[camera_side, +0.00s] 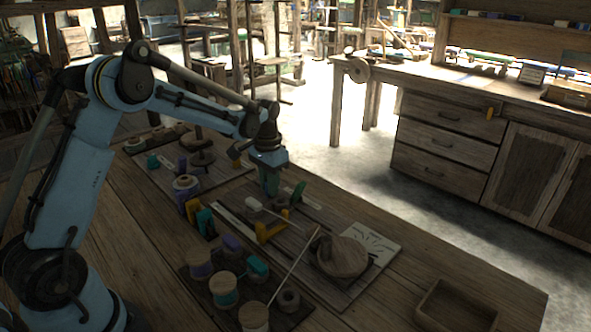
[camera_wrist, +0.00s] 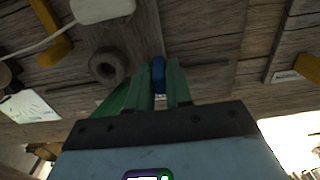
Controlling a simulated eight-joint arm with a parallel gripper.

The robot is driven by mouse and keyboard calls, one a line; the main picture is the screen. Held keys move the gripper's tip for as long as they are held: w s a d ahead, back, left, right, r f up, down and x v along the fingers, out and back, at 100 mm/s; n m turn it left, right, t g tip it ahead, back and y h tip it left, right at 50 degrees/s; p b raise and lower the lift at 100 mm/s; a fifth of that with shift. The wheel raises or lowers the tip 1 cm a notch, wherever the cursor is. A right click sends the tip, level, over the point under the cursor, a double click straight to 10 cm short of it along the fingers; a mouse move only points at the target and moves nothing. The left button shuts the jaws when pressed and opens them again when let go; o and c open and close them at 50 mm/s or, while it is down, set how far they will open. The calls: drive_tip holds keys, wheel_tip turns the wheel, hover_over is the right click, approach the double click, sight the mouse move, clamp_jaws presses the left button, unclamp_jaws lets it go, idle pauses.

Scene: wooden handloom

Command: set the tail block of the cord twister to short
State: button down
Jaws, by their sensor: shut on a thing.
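My gripper (camera_side: 271,184) points down over the wooden bench in the side view, beside a green wedge-shaped piece (camera_side: 298,191). In the wrist view its two green fingers (camera_wrist: 161,84) are closed on a small upright blue piece (camera_wrist: 158,69). The blue piece stands over a slot or seam in the wooden boards. I cannot tell whether it belongs to the tail block, and no short marking is readable. In the side view the fingertips hide what they hold.
A white block (camera_side: 253,203) with a cord and a yellow bracket (camera_side: 270,231) stand close to my gripper. A grey ring (camera_wrist: 108,66) shows in the wrist view.

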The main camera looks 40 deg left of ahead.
drive_tip(key=c, duration=1.1)
unclamp_jaws()
drive_tip(key=shift+d, duration=0.35)
drive_tip(key=shift+a+r, duration=0.1)
drive_tip(key=shift+r, duration=0.05)
drive_tip(key=shift+r, duration=0.35)
wheel_tip(320, 180, up, 11)
drive_tip(key=shift+r, duration=0.1)
